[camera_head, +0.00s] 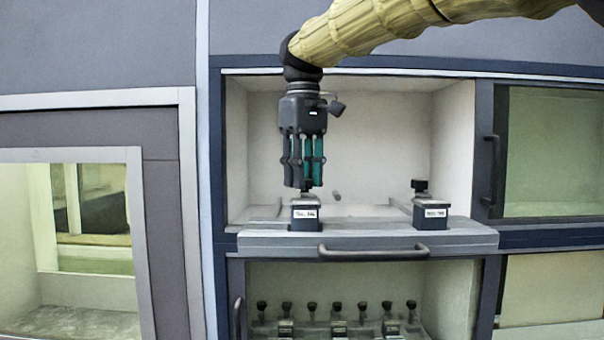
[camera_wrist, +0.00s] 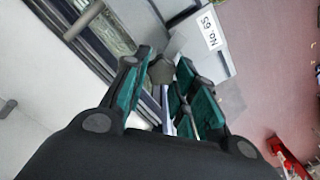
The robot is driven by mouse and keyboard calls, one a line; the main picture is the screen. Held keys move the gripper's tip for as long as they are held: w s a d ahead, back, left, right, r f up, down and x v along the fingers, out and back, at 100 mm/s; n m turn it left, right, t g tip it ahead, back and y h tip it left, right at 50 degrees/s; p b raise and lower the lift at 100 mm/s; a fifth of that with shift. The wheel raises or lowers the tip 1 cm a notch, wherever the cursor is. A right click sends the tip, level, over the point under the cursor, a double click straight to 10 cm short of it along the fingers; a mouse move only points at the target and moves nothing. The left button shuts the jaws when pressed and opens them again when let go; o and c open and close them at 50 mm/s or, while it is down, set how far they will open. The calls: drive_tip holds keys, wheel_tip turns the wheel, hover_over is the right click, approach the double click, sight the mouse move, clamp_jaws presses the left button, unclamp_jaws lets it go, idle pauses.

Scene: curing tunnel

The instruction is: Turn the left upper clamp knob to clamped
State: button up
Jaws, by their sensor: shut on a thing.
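The left upper clamp is a dark block (camera_head: 306,214) with a white label, on the left of the pulled-out grey shelf (camera_head: 370,242). My gripper (camera_head: 304,186) points straight down over it from above. In the wrist view the dark, faceted clamp knob (camera_wrist: 162,69) sits between the green-padded fingers, and my gripper is shut on it. In the head view the fingers hide most of the knob, so its turn angle cannot be told.
A second clamp block (camera_head: 431,215) with a dark knob (camera_head: 419,185) stands at the shelf's right. A bar handle (camera_head: 373,252) runs along the shelf front. Below is a bay with several dark knobs (camera_head: 336,306). A door handle (camera_head: 492,168) stands at the right.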

drive_tip(key=shift+d+m, duration=0.1)
drive_tip(key=shift+m, duration=2)
drive_tip(key=o, duration=1)
drive_tip(key=shift+o, duration=0.2)
drive_tip(key=shift+r, duration=0.1)
wheel_tip(320, 180, up, 12)
